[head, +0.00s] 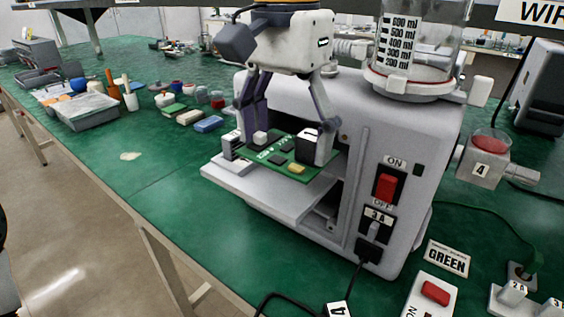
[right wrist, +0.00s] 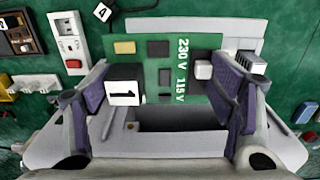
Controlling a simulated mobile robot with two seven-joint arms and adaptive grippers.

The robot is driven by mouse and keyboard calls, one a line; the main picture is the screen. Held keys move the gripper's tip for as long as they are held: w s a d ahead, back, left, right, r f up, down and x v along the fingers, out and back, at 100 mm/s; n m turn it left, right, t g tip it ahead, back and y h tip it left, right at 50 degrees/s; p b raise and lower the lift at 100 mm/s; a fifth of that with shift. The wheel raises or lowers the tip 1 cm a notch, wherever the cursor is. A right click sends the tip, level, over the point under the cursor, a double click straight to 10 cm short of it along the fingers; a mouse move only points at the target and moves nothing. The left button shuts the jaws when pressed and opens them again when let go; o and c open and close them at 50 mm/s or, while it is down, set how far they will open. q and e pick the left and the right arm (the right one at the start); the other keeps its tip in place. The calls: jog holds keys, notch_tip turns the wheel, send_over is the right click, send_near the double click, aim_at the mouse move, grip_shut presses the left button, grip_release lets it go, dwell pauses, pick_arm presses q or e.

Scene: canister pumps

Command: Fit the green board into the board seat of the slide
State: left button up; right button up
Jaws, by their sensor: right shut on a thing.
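The green board (head: 272,155) carries small dark chips, a yellow part, a black block marked 1 (head: 314,149) and a white knob. My right gripper (head: 287,138) is shut on it, with one finger at the black block and the other near the white knob. The board is over the pulled-out grey slide (head: 262,196) at the front of the pump housing. In the right wrist view the board (right wrist: 150,65) lies between the fingers, marked 230 V and 115 V. The board covers part of the slide, and I cannot tell whether it touches it. My left gripper is not in view.
The white pump housing (head: 415,150) has a red switch (head: 386,187) and a plugged-in black cable (head: 358,278). A GREEN sign (head: 447,258) and a switch box (head: 432,296) are at the front right. The green bench left of the slide is mostly clear.

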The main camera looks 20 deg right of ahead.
aim_at(286, 143)
jog(key=w+f, duration=0.2)
jog(key=f, duration=0.1)
jog(key=shift+w+d, duration=0.25)
jog(key=shift+d, duration=0.1)
jog(key=shift+f, duration=1.7)
jog(key=o, duration=1.1)
jog(key=shift+o, duration=0.2)
notch_tip(286, 143, up, 12)
jog(key=shift+r, duration=0.15)
